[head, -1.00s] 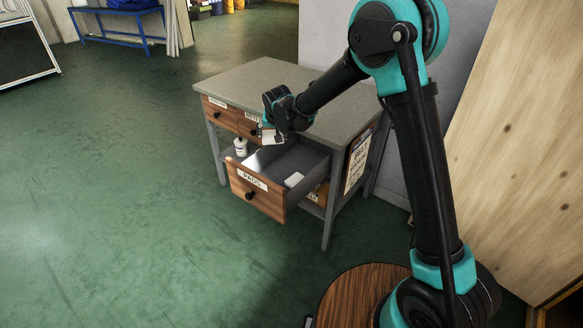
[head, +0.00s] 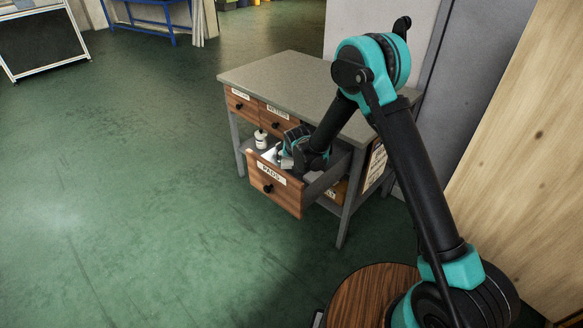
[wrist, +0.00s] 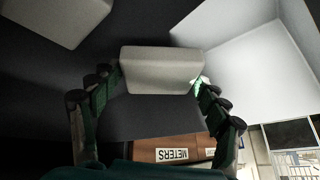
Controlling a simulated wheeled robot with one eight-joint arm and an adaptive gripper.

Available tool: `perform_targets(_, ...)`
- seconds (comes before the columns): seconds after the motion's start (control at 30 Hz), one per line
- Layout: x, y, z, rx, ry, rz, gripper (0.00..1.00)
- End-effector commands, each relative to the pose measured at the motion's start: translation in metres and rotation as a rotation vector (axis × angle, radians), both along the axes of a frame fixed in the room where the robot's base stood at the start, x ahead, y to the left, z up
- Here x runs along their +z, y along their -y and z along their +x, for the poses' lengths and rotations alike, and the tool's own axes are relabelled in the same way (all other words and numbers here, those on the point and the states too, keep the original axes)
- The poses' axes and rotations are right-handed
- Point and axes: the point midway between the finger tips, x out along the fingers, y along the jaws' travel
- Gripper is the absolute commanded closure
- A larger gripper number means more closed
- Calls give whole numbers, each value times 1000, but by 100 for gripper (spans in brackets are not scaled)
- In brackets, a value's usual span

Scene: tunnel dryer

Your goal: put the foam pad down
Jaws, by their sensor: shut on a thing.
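The foam pad (wrist: 162,68) is a pale grey-white block with rounded edges, between the two fingers of my gripper (wrist: 155,84) in the wrist view. My gripper is shut on it. In the head view my gripper (head: 291,161) is down inside the open drawer marked PADS (head: 273,184). I cannot tell whether the pad touches the drawer floor. A second pale pad (wrist: 58,18) lies on the dark drawer floor at the upper left of the wrist view, apart from the held one. My arm hides much of the drawer's inside in the head view.
A bright white surface (wrist: 245,62) stands close at the right of the wrist view. The METERS drawer front (wrist: 170,150) is near the gripper. The grey worktop (head: 290,88) is above the drawer. A white bottle (head: 260,139) stands on the lower shelf.

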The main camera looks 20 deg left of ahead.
Motion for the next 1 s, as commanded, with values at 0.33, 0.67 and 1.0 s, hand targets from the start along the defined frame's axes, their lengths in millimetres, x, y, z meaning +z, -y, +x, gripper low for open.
perform_targets(0.33,-37,0,0,0,0,0,40)
perform_targets(0.67,-39,0,0,0,0,0,24)
perform_targets(1.0,-38,0,0,0,0,0,4)
